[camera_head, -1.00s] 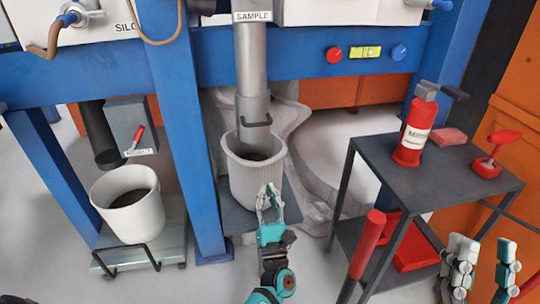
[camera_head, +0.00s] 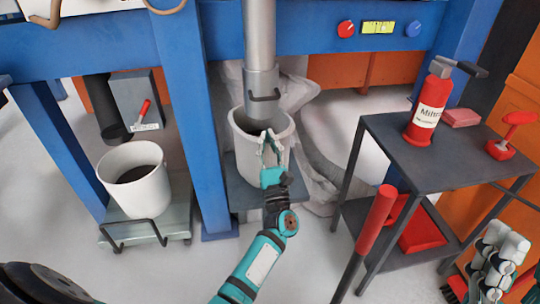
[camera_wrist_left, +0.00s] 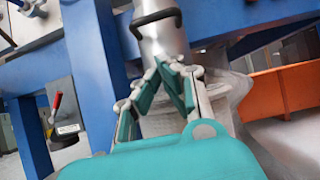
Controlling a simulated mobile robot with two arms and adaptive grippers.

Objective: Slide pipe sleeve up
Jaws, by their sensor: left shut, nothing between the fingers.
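The grey pipe sleeve (camera_head: 261,80) hangs on the vertical pipe (camera_head: 260,35). Its lower end reaches into the mouth of a white bucket. A black handle (camera_head: 265,97) sticks out from its front; the handle also shows in the left wrist view (camera_wrist_left: 155,18). My left gripper (camera_head: 268,136) is in front of the bucket, its fingertips just below the handle and apart from it. Its fingers meet at the tips in the left wrist view (camera_wrist_left: 172,64), with nothing between them. My right gripper (camera_head: 502,250) is at the lower right edge, away from the sleeve; its opening is unclear.
The white bucket (camera_head: 247,150) stands under the pipe beside a blue post (camera_head: 191,120). Another bucket (camera_head: 133,193) stands on a platform at left. A dark table (camera_head: 440,160) carries a red bottle (camera_head: 428,108) and red tools. A red-handled pole (camera_head: 376,218) stands in front of it.

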